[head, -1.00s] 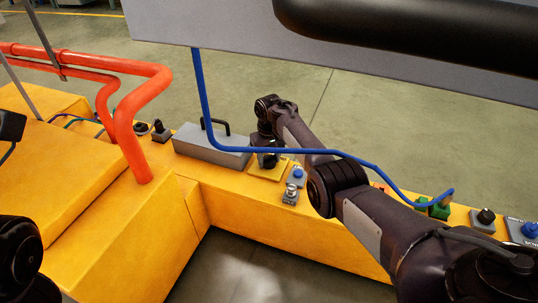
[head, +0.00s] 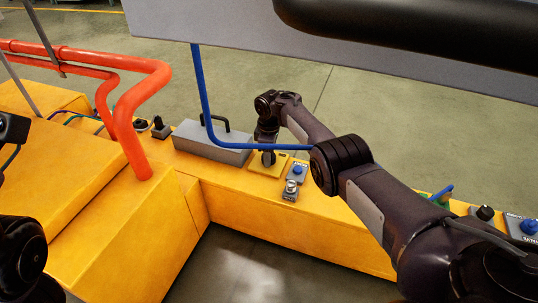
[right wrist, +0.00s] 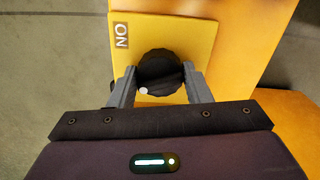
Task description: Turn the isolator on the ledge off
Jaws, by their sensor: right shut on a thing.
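The isolator is a yellow plate (head: 256,163) with a black round knob (head: 268,158), on the yellow ledge. In the head view my right gripper (head: 267,150) is above the plate. My left gripper's fingers do not show.
A grey box with a black handle (head: 212,145) stands left of the isolator. A blue push-button unit (head: 296,172) and a small silver-topped control (head: 290,190) sit to its right. A blue hose (head: 260,146) crosses close to my right arm. Red pipes (head: 130,120) rise at left.

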